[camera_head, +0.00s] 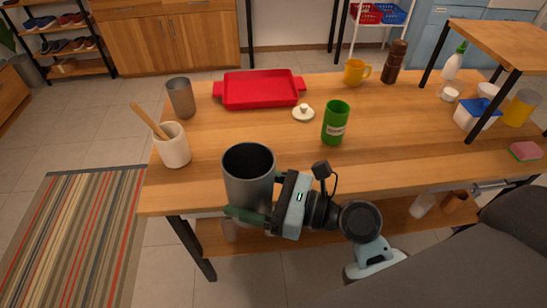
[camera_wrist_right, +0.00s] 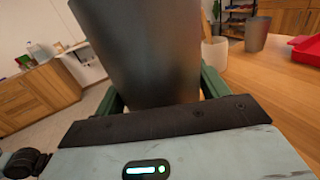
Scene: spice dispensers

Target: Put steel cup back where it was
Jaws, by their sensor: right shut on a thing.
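A dark grey steel cup (camera_head: 248,178) is held upright in my right gripper (camera_head: 246,212) near the front edge of the wooden table (camera_head: 400,135). The right gripper's green fingers are shut around the cup's sides. In the right wrist view the cup (camera_wrist_right: 150,50) fills the space between the fingers (camera_wrist_right: 155,92). I cannot tell from these views how high the cup is above the tabletop. A second, similar grey cup (camera_head: 181,98) stands upright at the table's back left. My left gripper is not in view.
A white crock (camera_head: 173,146) with a wooden utensil stands at the left. A red tray (camera_head: 260,89), white lid (camera_head: 303,113), green can (camera_head: 335,122), yellow mug (camera_head: 355,72) and brown grinder (camera_head: 395,62) stand farther back.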

